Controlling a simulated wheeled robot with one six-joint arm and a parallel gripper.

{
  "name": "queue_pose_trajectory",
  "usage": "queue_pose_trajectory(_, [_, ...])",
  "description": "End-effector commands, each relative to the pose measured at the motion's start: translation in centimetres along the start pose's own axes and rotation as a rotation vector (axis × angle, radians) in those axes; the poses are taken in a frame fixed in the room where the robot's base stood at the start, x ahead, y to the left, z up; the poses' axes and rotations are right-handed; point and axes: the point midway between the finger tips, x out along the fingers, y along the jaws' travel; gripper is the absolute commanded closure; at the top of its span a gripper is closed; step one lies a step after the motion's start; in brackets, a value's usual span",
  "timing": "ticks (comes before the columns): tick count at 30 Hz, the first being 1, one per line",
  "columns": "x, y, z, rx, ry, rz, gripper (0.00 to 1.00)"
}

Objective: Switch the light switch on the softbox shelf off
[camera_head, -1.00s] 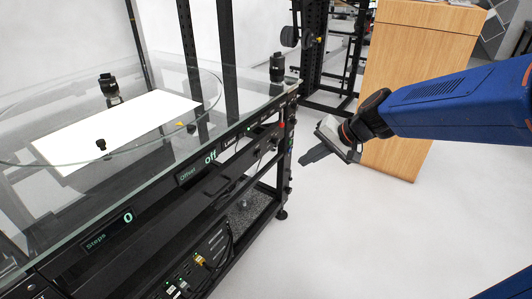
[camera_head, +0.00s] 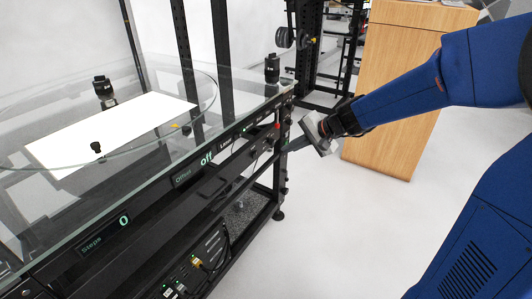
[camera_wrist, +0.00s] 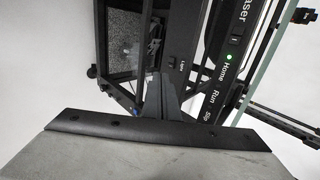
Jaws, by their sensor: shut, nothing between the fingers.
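My gripper (camera_head: 292,146) is shut and empty. In the head view its fingertips are at the right end post of the black turntable frame (camera_head: 262,150); I cannot tell whether they touch it. In the wrist view my gripper (camera_wrist: 170,85) points up at a dark panel of the frame. Just beyond the tips there is a small label that seems to read "Light" (camera_wrist: 180,65), with what looks like a small switch (camera_wrist: 173,54) beside it. The switch position is too small to tell.
A panel with a lit green light and the words Home, Run and Slip (camera_wrist: 215,92) is right of the tips. A glass turntable top (camera_head: 60,170) overhangs the frame. A wooden cabinet (camera_head: 400,100) stands behind my arm. Open floor (camera_head: 330,230) lies in front.

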Motion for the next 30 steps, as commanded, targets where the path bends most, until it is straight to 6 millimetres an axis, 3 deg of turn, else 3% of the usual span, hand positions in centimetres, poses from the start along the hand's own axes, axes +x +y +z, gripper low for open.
queue_pose_trajectory(5, [1.5, 0.0, 0.1, 0.002, -0.003, 0.001, 1.00])
queue_pose_trajectory(20, [9.8, 0.1, 0.1, 0.001, -0.003, 0.003, 1.00])
queue_pose_trajectory(30, [12.6, -2.4, 0.1, -0.001, -0.001, 0.000, 1.00])
